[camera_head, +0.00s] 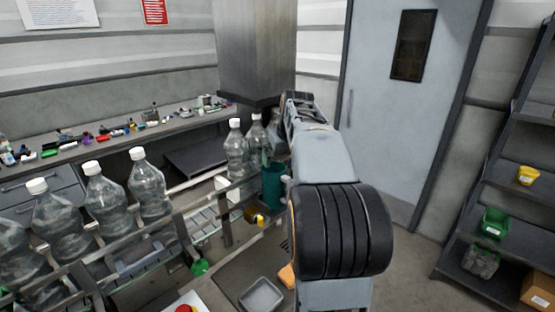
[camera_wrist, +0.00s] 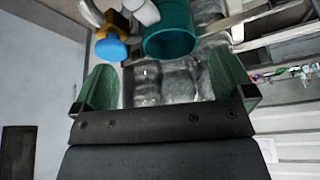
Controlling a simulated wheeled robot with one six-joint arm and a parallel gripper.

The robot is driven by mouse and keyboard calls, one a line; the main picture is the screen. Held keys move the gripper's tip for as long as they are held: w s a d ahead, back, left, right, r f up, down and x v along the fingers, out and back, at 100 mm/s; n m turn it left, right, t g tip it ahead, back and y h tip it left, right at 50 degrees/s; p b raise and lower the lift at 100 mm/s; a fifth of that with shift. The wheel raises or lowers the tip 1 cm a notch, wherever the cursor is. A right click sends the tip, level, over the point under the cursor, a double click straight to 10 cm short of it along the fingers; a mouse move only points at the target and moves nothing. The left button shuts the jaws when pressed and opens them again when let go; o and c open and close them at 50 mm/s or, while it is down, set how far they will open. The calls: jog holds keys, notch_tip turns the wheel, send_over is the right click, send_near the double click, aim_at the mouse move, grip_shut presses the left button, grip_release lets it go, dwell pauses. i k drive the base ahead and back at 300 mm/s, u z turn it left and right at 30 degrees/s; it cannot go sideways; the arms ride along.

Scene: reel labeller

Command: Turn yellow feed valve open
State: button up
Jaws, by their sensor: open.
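A small yellow part (camera_head: 260,219), likely the feed valve, sits low on the bottle line beside a teal cylinder (camera_head: 273,187). In the wrist view a yellow fitting (camera_wrist: 124,20) with a round blue piece (camera_wrist: 111,47) shows at the upper left, next to the teal cylinder (camera_wrist: 170,35). I cannot tell whether this fitting is the same part. My gripper (camera_wrist: 165,85) is open, its two green fingers wide apart with nothing held. Clear bottles show beyond the gap, and the yellow fitting lies apart from the fingers. In the head view my arm hides the gripper.
Capped clear bottles (camera_head: 107,197) stand along the railed line at left. A cluttered counter (camera_head: 100,143) runs behind. A grey tray (camera_head: 262,295) and an orange item (camera_head: 287,275) lie low in front. A door (camera_head: 390,110) and shelves (camera_head: 490,262) stand right, with clear floor between.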

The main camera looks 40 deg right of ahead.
aim_at(258, 220)
jog(key=k, duration=0.9)
jog(key=z, duration=0.05)
